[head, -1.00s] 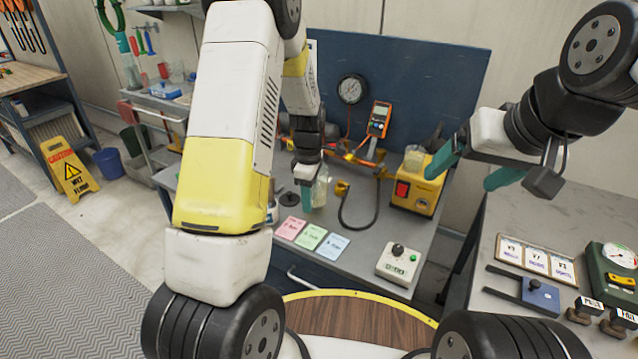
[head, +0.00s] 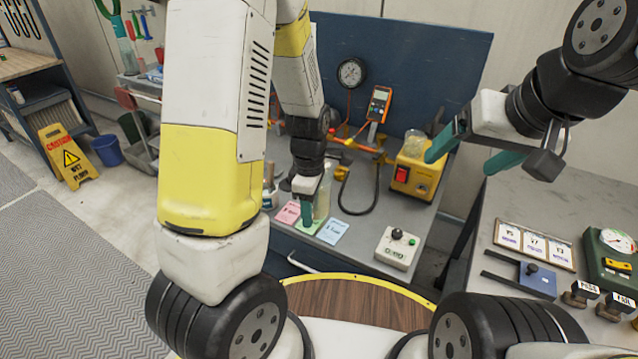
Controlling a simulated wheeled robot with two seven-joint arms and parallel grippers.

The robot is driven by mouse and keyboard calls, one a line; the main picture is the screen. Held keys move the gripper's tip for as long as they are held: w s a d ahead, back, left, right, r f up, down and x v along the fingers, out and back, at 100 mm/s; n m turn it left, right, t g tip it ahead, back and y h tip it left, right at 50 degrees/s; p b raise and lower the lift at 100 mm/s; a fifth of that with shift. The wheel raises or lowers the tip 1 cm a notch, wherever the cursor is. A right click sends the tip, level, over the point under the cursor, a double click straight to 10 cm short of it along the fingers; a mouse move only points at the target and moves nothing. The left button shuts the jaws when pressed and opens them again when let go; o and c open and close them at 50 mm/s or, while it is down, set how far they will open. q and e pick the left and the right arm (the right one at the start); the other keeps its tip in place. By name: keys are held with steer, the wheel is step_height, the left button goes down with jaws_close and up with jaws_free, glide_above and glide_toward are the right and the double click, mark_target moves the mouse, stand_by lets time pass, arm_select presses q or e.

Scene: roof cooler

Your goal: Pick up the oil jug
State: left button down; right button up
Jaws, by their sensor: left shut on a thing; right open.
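The oil jug, a pale yellowish see-through container (head: 323,198), is at my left gripper (head: 308,207) in the head view, above the workbench by the green card (head: 309,226). My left gripper points down with teal fingers and is shut on the jug, hiding its left part. I cannot tell whether the jug's base touches the bench. My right gripper (head: 470,152) is open and empty, well to the right, with its teal fingers spread apart.
A grey side table (head: 575,205) stands right. A wet-floor sign (head: 68,157) stands left.

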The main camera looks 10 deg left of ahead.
arm_select(q)
steer(key=shift+s+d+r, duration=0.1)
steer(key=shift+s+d, duration=0.15)
steer(key=shift+s, duration=0.75)
stand_by(2.4)
